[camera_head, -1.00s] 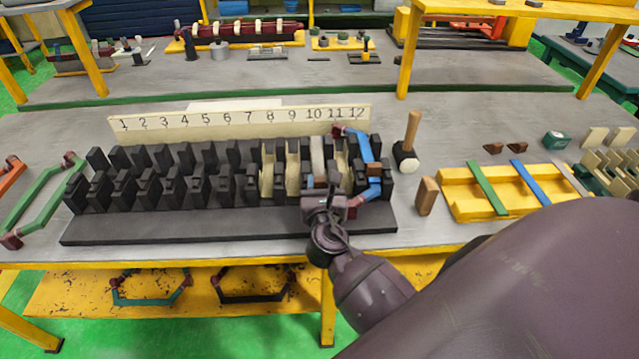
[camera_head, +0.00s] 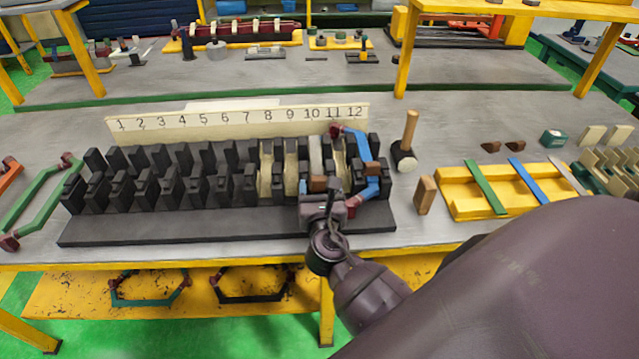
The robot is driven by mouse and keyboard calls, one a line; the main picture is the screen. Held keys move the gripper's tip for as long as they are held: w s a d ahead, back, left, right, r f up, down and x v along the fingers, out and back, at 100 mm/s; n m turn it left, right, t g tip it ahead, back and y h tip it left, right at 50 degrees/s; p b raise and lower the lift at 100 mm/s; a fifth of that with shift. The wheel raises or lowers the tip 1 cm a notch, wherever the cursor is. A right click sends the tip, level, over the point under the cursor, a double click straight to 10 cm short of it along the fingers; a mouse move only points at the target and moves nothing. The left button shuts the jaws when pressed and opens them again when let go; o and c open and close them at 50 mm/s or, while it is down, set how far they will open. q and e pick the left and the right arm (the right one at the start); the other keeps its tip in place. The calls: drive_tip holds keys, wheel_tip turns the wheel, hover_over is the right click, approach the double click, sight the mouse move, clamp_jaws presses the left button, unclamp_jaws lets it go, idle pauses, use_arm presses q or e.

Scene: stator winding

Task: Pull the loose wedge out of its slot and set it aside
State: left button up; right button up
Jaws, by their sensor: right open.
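My left gripper is not in view.
A blue coil with red ends (camera_head: 364,150) sits in the block just right of the gripper. A mallet (camera_head: 404,153), a wooden block (camera_head: 425,194) and a yellow tray (camera_head: 452,177) with coloured strips stand to the right. A green coil (camera_head: 40,205) lies left.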

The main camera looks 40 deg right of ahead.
drive_tip(key=v, duration=0.9)
drive_tip(key=shift+b, duration=0.4)
drive_tip(key=s+d+f+m+g+y, duration=0.1)
drive_tip(key=s+d+f+m+g, duration=0.2)
drive_tip(key=m, duration=0.5)
drive_tip(key=s+d+f+m+g, duration=0.15)
drive_tip(key=s+m+g, duration=0.3)
drive_tip(key=m, duration=0.45)
drive_tip(key=s+a+f+m+g+y, duration=0.1)
drive_tip(key=s+a+m+g+y, duration=0.3)
drive_tip(key=s+m+y, duration=0.55)
drive_tip(key=w+f+m+t+h, duration=0.1)
drive_tip(key=w+f+m+t, duration=0.1)
drive_tip(key=w+f+t, duration=0.5)
wheel_tip(320, 180, down, 3)
drive_tip(key=shift+f+t, duration=0.2)
drive_tip(key=shift+t, duration=0.15)
